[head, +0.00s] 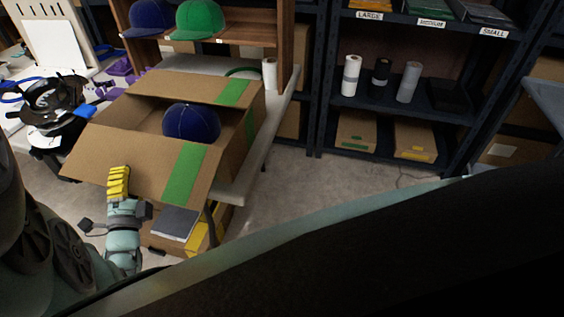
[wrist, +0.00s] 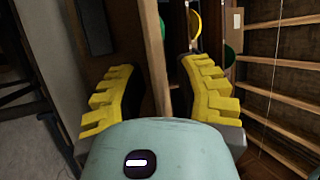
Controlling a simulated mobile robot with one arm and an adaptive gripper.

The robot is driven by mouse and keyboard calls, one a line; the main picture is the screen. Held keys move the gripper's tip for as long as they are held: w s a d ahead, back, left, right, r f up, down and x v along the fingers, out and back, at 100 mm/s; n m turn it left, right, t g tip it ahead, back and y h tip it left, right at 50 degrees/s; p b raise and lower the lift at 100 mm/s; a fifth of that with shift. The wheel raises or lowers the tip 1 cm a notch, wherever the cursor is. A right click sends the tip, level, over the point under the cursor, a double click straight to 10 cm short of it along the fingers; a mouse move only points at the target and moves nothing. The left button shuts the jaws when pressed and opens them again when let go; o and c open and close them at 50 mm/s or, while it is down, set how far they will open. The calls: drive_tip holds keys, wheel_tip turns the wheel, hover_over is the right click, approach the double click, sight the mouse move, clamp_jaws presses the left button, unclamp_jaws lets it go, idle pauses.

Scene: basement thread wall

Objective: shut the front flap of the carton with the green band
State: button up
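The carton (head: 252,122) is brown cardboard and stands open on the table. Its front flap (head: 125,150) hangs outward and slopes down toward me, with a green band (head: 186,172) near its right end. The back flap (head: 180,86) also stands outward and bears a green band. A dark blue cap (head: 191,124) sits in the opening. My gripper (head: 118,182), with yellow fingers, is at the lower edge of the front flap, left of its band. I cannot tell whether it touches. In the wrist view the fingers (wrist: 160,95) are spread, with nothing gripped.
A shelf behind holds a blue cap (head: 152,18) and a green cap (head: 200,19). A white roll (head: 269,74) stands behind the carton. Below the flap lie a grey-topped box (head: 175,223) and another carton. A dark rack (head: 323,95) stands right; the floor (head: 290,200) between is clear.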

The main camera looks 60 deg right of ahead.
clamp_jaws()
idle(0.4)
drive_tip(key=shift+r, duration=0.15)
